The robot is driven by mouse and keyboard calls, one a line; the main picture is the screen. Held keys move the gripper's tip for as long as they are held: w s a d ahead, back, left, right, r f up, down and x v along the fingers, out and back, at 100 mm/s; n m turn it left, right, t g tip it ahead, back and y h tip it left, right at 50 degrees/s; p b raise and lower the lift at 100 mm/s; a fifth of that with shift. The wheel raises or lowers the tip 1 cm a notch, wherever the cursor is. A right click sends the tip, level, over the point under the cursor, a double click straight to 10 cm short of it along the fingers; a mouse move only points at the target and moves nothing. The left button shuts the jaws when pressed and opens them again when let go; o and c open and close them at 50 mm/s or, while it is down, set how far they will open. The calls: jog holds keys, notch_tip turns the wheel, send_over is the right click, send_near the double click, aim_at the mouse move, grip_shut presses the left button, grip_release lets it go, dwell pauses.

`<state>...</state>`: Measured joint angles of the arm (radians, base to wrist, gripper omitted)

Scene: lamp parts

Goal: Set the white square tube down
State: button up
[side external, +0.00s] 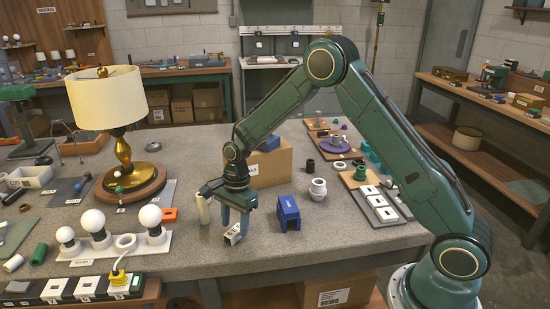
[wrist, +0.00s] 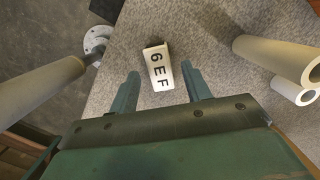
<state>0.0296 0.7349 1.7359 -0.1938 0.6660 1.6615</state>
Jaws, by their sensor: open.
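The white square tube (side external: 234,235) is a short, light block with a dark-lettered label, and it looks tilted in the side view. It appears to rest on the grey worktop near the front edge. In the wrist view the tube (wrist: 158,68) lies beyond and between the fingertips, with its lettering facing the camera and space on both sides. My gripper (side external: 236,218) points down just above the tube, with its fingers apart. In the wrist view my gripper (wrist: 160,76) is open. I cannot tell whether a fingertip touches the tube.
A cream cylinder (side external: 202,208) stands left of my gripper, and a blue bracket (side external: 288,212) stands to its right. A white bulb holder (side external: 120,242) is farther left. A cardboard box (side external: 270,165) is behind. The worktop's front edge is close to the tube.

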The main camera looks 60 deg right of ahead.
notch_tip(320, 180, up, 11)
jog(key=d, duration=0.1)
jog(key=shift+d+f, duration=0.15)
jog(key=shift+d, duration=0.2)
jog(key=shift+s, duration=0.1)
dwell(0.5)
jog(key=s+r+n+t+h, duration=0.1)
jog(key=s+r+n+t, duration=0.2)
jog(key=s+r+n, duration=0.9)
jog(key=s+r+n+t, duration=0.1)
jog(key=s+n, duration=0.2)
jog(key=s, duration=0.6)
jog(key=s+d+r+n+t, duration=0.1)
jog(key=s+r+n, duration=0.1)
jog(key=s, duration=0.7)
jog(key=shift+s+n+t+h, duration=0.3)
jog(key=shift+n+h, duration=0.1)
jog(key=shift+n, duration=0.1)
